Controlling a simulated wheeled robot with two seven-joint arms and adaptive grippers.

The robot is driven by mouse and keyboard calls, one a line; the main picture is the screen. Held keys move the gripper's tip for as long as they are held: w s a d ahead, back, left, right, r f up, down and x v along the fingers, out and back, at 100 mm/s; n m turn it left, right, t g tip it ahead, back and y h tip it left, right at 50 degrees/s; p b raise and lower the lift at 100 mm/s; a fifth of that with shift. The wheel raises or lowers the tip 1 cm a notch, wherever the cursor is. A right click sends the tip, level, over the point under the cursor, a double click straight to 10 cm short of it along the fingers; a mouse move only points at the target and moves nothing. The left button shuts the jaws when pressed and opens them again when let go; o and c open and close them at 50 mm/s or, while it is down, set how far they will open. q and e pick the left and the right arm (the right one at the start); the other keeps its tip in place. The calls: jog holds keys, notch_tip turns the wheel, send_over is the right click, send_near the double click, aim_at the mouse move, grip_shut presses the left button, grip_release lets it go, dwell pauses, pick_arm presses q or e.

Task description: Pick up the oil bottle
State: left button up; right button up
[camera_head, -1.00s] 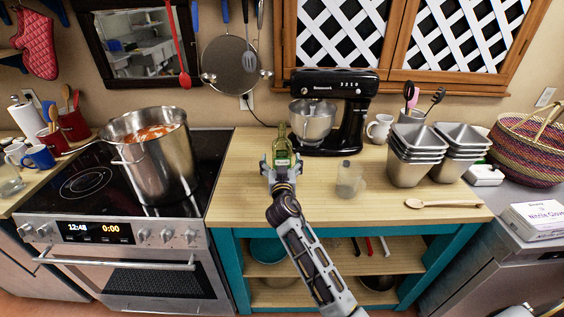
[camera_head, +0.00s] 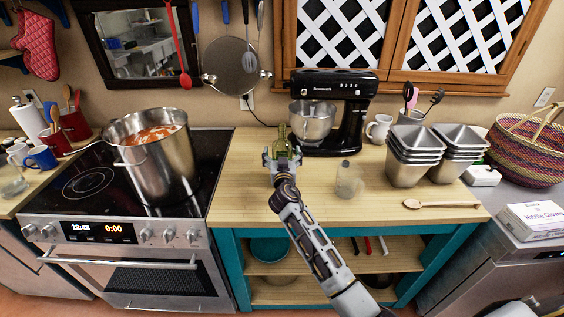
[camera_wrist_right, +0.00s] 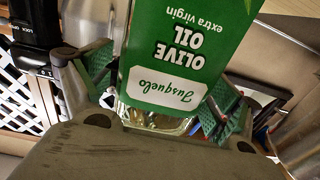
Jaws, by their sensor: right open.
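The oil bottle (camera_head: 282,133) stands upright on the wooden counter, left of the black mixer. In the right wrist view the bottle's green olive oil label (camera_wrist_right: 185,60) shows upside down and close up, between the two fingers. My right gripper (camera_head: 282,157) is open, with one finger on each side of the bottle. The wrist view does not clearly show whether either finger touches it. My left gripper is not in view.
A stand mixer (camera_head: 345,110) is just right of the bottle. A glass jar (camera_head: 349,180) stands right of my right arm, with stacked metal pans (camera_head: 408,172) farther right. A large pot (camera_head: 160,165) is on the stove at left. The counter's front left is clear.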

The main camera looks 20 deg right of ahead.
aim_at(282, 131)
jog(key=shift+c, duration=0.2)
dwell(0.3)
jog(key=shift+w, duration=0.1)
jog(key=c, duration=1.5)
jog(key=shift+r, duration=5.1)
